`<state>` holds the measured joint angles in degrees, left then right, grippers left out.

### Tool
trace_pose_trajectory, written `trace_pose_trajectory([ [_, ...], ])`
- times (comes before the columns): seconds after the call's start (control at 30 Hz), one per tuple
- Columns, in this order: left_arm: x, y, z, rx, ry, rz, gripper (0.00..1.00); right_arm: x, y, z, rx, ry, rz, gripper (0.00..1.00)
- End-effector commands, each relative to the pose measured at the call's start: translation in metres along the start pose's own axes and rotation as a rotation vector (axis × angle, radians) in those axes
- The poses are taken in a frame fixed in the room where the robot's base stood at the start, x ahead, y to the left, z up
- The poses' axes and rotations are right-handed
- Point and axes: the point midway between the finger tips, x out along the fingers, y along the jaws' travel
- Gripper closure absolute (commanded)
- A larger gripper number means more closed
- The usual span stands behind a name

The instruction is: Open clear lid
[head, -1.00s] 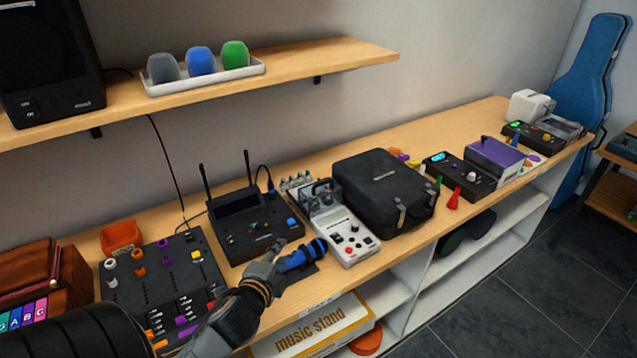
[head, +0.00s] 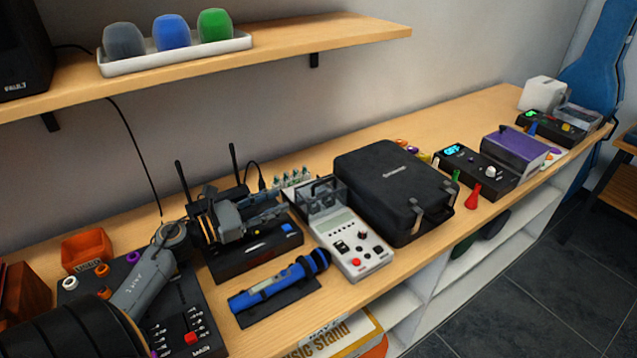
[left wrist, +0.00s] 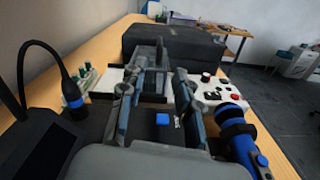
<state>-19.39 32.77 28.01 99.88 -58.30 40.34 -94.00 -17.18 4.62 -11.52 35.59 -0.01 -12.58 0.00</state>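The clear lid (head: 327,193), a smoky see-through box with a dark handle, sits shut on the back end of a white device (head: 352,245) with knobs and a red button. My left gripper (head: 284,205) is above the black antenna unit, just left of the lid, with its fingers pointing at it. In the left wrist view the two fingers (left wrist: 168,68) are apart with nothing held between them. They partly hide the lid there, and the white device (left wrist: 212,92) shows beyond and to the right. I cannot tell whether a fingertip touches the lid. My right gripper is not in view.
The black antenna unit (head: 243,262) lies under my gripper, with upright antennas behind. A blue microphone (head: 268,288) rests on a dark pad in front. A black case (head: 393,188) stands close to the white device's right. Small jacks (head: 291,178) stand behind.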

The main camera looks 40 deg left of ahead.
Motion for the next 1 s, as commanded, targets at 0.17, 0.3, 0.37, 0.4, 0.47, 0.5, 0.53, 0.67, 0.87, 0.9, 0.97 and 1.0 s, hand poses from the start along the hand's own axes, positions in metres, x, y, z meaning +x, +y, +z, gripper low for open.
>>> trace_pose_trajectory([
  [0.17, 0.035, 0.002, 0.005, -0.002, -0.005, 0.002, 0.67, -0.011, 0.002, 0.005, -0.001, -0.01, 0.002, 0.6],
  [0.3, 0.066, 0.002, 0.005, -0.004, -0.004, 0.002, 0.67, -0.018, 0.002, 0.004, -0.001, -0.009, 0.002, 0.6],
  [0.37, 0.079, 0.001, 0.004, -0.003, -0.004, 0.002, 0.67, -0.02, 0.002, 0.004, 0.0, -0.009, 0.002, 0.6],
  [0.4, 0.086, 0.001, 0.004, -0.004, -0.004, 0.002, 0.67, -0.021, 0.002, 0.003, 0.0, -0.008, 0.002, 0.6],
  [0.47, 0.097, 0.001, 0.004, -0.005, -0.004, 0.002, 0.67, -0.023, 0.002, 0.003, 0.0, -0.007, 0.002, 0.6],
  [0.5, 0.103, 0.001, 0.004, -0.004, -0.003, 0.001, 0.67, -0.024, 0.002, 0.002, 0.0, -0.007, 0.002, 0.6],
  [0.53, 0.107, 0.001, 0.003, -0.005, -0.003, 0.003, 0.67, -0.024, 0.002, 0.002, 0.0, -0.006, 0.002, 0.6],
  [0.67, 0.12, 0.001, 0.002, -0.006, -0.002, 0.003, 0.67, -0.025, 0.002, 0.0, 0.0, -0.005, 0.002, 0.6],
  [0.87, 0.126, 0.0, 0.001, -0.004, -0.001, 0.002, 0.67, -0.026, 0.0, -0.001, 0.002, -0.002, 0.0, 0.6],
  [0.9, 0.126, 0.0, 0.001, -0.004, 0.0, 0.002, 0.67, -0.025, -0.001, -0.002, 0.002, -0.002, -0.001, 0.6],
  [0.97, 0.126, 0.0, 0.001, -0.004, 0.0, 0.002, 0.67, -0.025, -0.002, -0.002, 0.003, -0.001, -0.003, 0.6],
  [1.0, 0.126, 0.0, 0.001, -0.004, -0.001, 0.002, 0.67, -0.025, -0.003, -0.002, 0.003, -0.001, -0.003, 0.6],
])
